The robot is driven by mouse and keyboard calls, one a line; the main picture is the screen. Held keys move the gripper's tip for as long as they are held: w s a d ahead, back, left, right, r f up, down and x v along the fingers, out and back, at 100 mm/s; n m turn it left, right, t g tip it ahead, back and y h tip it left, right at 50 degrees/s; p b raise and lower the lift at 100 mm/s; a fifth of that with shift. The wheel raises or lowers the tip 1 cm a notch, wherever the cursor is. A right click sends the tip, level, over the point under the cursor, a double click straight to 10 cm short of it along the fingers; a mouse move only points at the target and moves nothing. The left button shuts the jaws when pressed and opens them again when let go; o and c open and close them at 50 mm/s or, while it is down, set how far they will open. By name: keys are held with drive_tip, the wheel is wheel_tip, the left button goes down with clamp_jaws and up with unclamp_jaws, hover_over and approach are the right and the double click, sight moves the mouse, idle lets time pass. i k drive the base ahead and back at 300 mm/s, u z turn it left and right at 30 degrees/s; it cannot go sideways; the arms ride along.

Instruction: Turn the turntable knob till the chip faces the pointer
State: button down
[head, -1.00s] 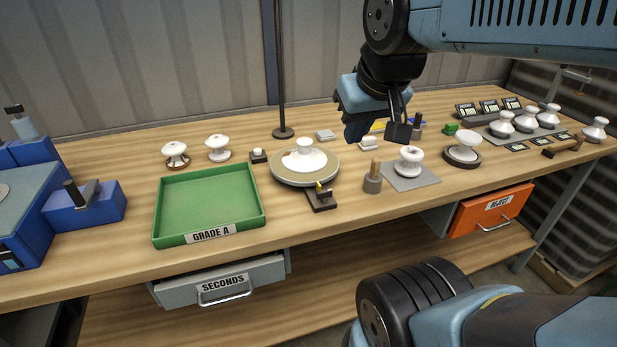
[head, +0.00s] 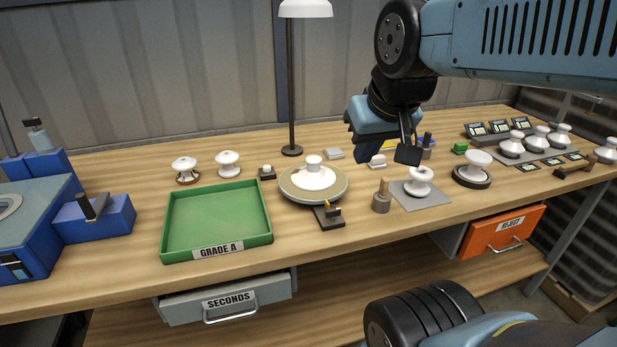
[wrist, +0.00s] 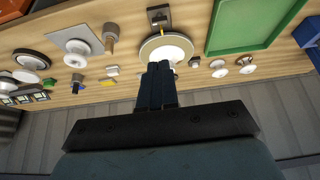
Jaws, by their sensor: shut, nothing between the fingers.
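The turntable (head: 285,196) is a round tan disc near the middle of the bench, with a white insulator (head: 314,178) upright on it. The turntable also shows in the wrist view (wrist: 146,50). A yellow pointer (head: 328,205) on a dark block stands at its front edge. I cannot make out the chip on the insulator, and I cannot pick out the turntable knob. My gripper (head: 408,150) is shut and empty, in the air above the bench, right of the turntable in the head view. In the wrist view its fingers (wrist: 157,75) overlap the turntable's edge.
A green GRADE A tray (head: 217,215) lies left of the turntable. A wooden-handled grey pot (head: 381,198) and an insulator on a grey mat (head: 418,182) stand to its right. A lamp (head: 291,90) rises behind. More insulators stand at the far right.

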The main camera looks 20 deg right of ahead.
sight(330, 213)
drive_tip(key=u, duration=1.4)
drive_tip(key=k, duration=0.9)
drive_tip(key=z, duration=1.35)
drive_tip(key=i, duration=0.5)
